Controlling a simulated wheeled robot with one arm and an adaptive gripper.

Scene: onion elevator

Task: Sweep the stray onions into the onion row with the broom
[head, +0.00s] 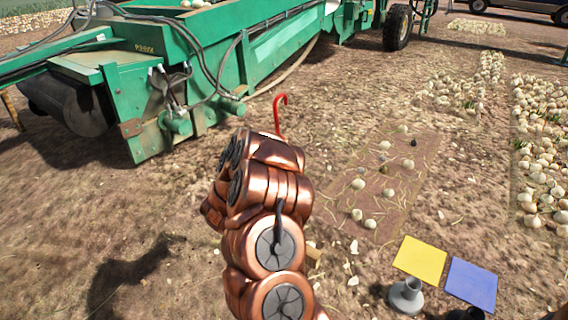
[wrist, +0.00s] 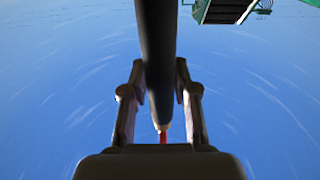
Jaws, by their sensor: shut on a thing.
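My gripper (wrist: 160,78) shows in the wrist view, with its two fingers on either side of a dark pole, the broom handle (wrist: 156,40); it is shut on it. A red piece (wrist: 163,137) shows at the handle's near end. In the head view my arm hides the gripper, and a red hook (head: 281,110) sticks up beyond it. No broom head can be made out. Several stray onions, such as one pale onion (head: 357,214) and another (head: 388,193), lie scattered on a bare soil patch (head: 398,212). The onion row (head: 540,165) runs along the right side.
A green onion machine (head: 145,85) stands at the back left. A yellow square (head: 420,260) and a blue square (head: 471,284) lie at the front right, near a grey stand (head: 407,294). Another onion strip (head: 488,75) lies farther back. Open soil lies between the machine and the patch.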

